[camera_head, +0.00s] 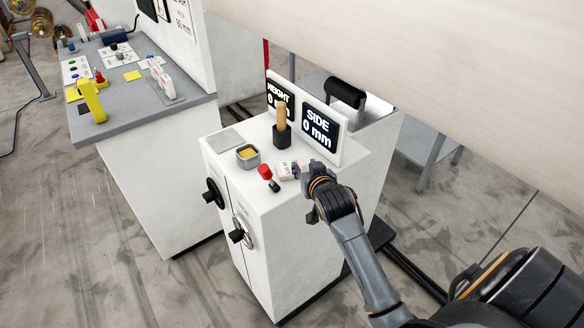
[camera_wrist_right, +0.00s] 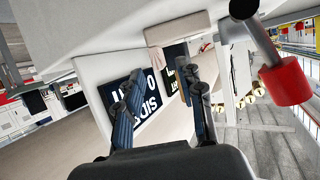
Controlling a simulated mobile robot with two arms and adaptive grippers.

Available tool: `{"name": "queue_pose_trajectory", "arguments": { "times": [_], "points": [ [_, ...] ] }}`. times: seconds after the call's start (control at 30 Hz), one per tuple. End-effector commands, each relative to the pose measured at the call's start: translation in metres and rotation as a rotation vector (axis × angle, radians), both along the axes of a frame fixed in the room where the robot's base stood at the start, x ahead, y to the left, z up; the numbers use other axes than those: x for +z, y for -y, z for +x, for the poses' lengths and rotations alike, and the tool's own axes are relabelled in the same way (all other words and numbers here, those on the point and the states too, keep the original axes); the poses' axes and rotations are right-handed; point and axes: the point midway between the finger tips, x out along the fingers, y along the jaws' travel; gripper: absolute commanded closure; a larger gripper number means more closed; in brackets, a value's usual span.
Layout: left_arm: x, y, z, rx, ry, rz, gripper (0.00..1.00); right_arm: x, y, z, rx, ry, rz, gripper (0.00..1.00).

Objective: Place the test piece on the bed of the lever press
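My right gripper (camera_head: 312,188) is beside the right front part of a white cabinet top (camera_head: 262,203), near a small white labelled piece (camera_head: 286,170). I cannot tell whether this is the test piece. In the right wrist view the two fingers of the right gripper (camera_wrist_right: 165,85) stand apart with nothing visible between them. A red knob (camera_head: 265,171) with a black part stands left of the gripper; a red knob on a grey rod (camera_wrist_right: 287,82) shows in the wrist view. I cannot clearly identify the lever press. My left gripper is not in view.
A grey bench (camera_head: 130,118) with a yellow upright device (camera_head: 92,100) is at the left.

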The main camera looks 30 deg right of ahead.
Motion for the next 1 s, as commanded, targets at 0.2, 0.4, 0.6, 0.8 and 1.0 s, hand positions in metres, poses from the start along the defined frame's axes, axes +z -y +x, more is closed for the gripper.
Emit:
{"name": "queue_pose_trajectory", "arguments": {
  "times": [0.2, 0.4, 0.6, 0.8, 1.0],
  "points": [
    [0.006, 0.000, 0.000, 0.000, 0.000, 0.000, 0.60, -0.001, 0.004, 0.013, 0.000, -0.001, 0.000, 0.62],
    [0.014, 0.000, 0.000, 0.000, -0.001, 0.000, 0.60, -0.008, 0.013, 0.037, 0.000, -0.003, 0.001, 0.62],
    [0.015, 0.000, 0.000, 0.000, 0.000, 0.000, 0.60, -0.014, 0.017, 0.050, 0.000, -0.001, 0.000, 0.62],
    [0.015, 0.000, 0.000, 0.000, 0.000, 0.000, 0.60, -0.016, 0.017, 0.050, 0.000, -0.001, 0.000, 0.62],
    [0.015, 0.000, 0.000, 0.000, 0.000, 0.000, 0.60, -0.016, 0.017, 0.050, 0.000, -0.001, 0.000, 0.93]
  ]
}}
